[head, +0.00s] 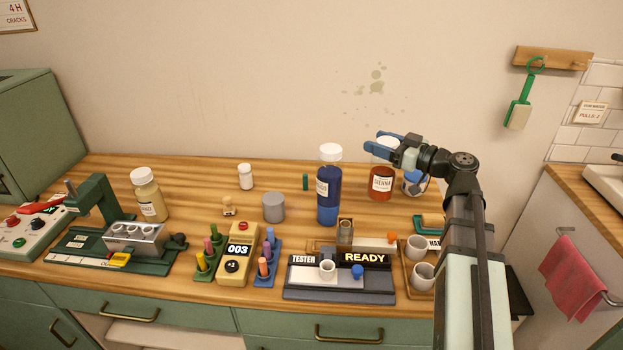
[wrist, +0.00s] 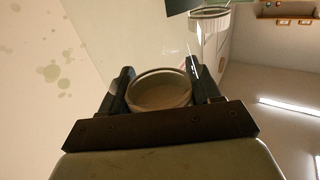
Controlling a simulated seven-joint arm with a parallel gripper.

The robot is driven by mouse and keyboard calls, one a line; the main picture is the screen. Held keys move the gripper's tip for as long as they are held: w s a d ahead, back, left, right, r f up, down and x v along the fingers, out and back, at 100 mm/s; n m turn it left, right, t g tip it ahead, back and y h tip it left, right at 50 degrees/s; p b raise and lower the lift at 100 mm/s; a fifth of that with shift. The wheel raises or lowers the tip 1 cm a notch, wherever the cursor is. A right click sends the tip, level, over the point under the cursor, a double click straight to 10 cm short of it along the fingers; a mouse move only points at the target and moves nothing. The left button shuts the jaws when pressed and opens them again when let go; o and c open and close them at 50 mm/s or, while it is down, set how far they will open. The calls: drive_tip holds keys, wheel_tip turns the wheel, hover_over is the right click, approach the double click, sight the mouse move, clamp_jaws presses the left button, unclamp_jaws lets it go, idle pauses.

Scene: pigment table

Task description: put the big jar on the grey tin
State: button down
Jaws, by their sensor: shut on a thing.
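My gripper (head: 382,140) is at the back right of the table, level with the white cap of a jar of red-brown pigment (head: 381,184). It is shut on this jar near the cap. In the wrist view, a round pale rim (wrist: 160,88) sits between the two fingers. I cannot tell whether the jar's base touches the table. A taller jar of blue pigment (head: 328,190) with a white cap stands to its left. A jar of yellowish pigment (head: 148,196) stands far left. The grey tin (head: 273,207) stands left of the blue jar, its top bare.
A small white bottle (head: 245,177) stands behind the grey tin. The tester (head: 340,280) and cups (head: 421,275) are in front. A yellow counter (head: 237,255) and peg racks are front left. A blue-and-white container (head: 413,184) is right of the red-brown jar.

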wheel_tip(320, 180, up, 18)
drive_tip(key=r, duration=0.1)
drive_tip(key=a+n+g+y, duration=0.1)
drive_tip(key=a+g, duration=0.1)
drive_tip(key=a, duration=2.8)
wheel_tip(320, 180, down, 21)
drive_tip(key=shift+f, duration=0.2)
drive_tip(key=shift+s+f, duration=0.1)
idle(0.4)
drive_tip(key=shift+c, duration=1.1)
unclamp_jaws()
